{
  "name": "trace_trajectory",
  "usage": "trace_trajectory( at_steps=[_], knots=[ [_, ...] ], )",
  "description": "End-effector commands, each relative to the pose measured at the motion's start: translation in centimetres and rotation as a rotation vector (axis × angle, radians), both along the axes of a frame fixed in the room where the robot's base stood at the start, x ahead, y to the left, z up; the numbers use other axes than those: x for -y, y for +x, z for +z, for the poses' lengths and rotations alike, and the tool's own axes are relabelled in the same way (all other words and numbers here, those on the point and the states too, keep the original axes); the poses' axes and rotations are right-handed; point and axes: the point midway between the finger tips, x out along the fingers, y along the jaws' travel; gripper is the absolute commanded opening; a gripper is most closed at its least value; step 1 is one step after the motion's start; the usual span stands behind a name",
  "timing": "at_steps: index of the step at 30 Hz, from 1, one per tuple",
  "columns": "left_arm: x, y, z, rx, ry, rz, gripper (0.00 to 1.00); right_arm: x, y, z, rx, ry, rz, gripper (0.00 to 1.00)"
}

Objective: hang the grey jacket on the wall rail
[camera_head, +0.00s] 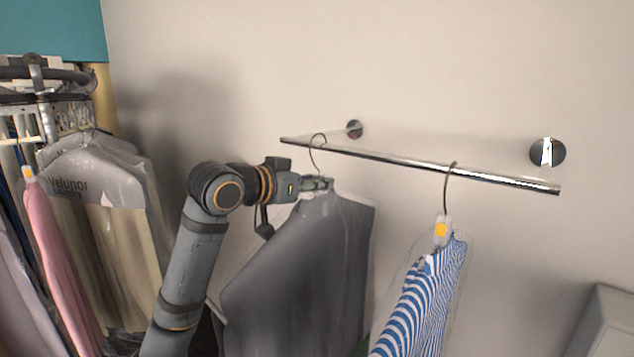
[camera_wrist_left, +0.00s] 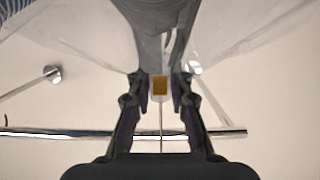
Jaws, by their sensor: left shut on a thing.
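The grey jacket (camera_head: 305,265) hangs under a clear cover below my left gripper (camera_head: 318,184). That gripper is shut at the neck of its hanger. The hanger's thin hook (camera_head: 313,150) rises above the gripper and overlaps the left part of the wall rail (camera_head: 400,162); whether it rests on the bar I cannot tell. In the left wrist view, the fingers (camera_wrist_left: 159,88) flank an orange tag (camera_wrist_left: 160,85), and the hook wire (camera_wrist_left: 161,120) crosses the rail (camera_wrist_left: 70,133). My right gripper is not in view.
A blue-and-white striped garment (camera_head: 425,300) hangs from the rail's right half. A rack at left holds covered garments (camera_head: 95,190) and a pink one (camera_head: 60,260). Round wall mounts (camera_head: 547,152) carry the rail. A grey box-like object (camera_head: 605,325) stands at lower right.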

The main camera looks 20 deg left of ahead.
Motion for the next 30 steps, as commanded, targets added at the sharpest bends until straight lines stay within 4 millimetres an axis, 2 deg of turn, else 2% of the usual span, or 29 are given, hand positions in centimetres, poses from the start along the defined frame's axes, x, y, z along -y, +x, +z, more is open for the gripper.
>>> trace_trajectory(
  at_steps=[19, 20, 24, 25, 30],
  knots=[
    [0.04, -0.05, -0.86, 0.006, 0.000, 0.000, 0.00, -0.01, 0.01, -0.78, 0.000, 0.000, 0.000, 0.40],
    [0.04, -0.05, -0.86, 0.006, 0.000, 0.000, 0.22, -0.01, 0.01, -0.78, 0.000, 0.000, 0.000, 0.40],
    [0.03, -0.03, -0.92, 0.004, 0.000, 0.000, 0.41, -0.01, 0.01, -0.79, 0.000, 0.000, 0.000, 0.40],
    [0.02, -0.03, -0.94, 0.004, 0.000, 0.000, 0.45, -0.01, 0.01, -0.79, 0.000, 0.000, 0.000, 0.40],
    [0.02, -0.02, -1.01, 0.002, 0.000, 0.000, 0.46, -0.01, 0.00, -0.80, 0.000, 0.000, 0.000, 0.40]
  ],
)
